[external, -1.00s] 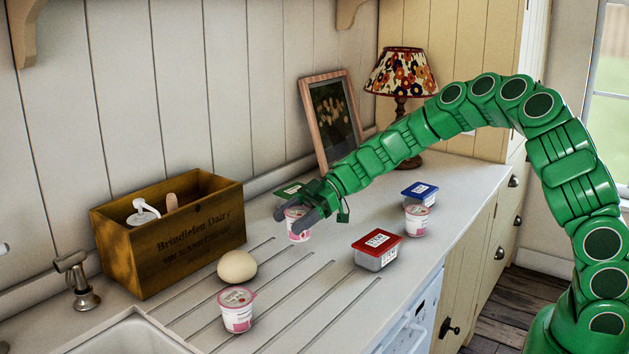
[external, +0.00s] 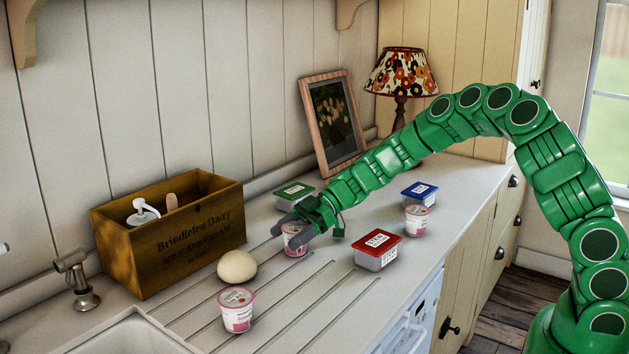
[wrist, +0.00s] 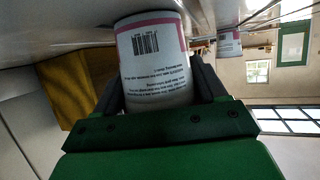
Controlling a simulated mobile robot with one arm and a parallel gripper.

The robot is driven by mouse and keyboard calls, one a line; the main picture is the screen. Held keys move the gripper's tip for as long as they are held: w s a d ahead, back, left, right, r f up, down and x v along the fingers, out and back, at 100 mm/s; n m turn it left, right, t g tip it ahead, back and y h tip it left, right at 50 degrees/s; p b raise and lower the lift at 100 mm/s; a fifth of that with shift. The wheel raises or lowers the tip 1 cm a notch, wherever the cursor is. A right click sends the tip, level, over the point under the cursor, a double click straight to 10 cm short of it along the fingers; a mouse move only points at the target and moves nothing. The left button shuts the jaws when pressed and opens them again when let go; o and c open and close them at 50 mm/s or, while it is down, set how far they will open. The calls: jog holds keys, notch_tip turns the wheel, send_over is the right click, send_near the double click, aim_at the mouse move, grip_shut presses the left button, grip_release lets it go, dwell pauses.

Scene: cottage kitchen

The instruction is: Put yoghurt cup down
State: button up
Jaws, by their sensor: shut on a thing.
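A white and pink yoghurt cup (external: 293,238) is held between the fingers of my gripper (external: 288,234), over or on the grooved part of the worktop. In the wrist view the cup (wrist: 155,65) fills the space between the dark fingers of my gripper (wrist: 155,90), with its barcode and print facing the camera. I cannot tell whether its base touches the worktop (external: 345,285). A second yoghurt cup (external: 237,311) stands at the front left, and a third (external: 417,219) stands to the right.
A wooden crate (external: 175,243) stands at the left, near the sink (external: 135,338).

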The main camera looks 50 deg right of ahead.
jog(key=o, duration=1.1)
jog(key=shift+o, duration=0.2)
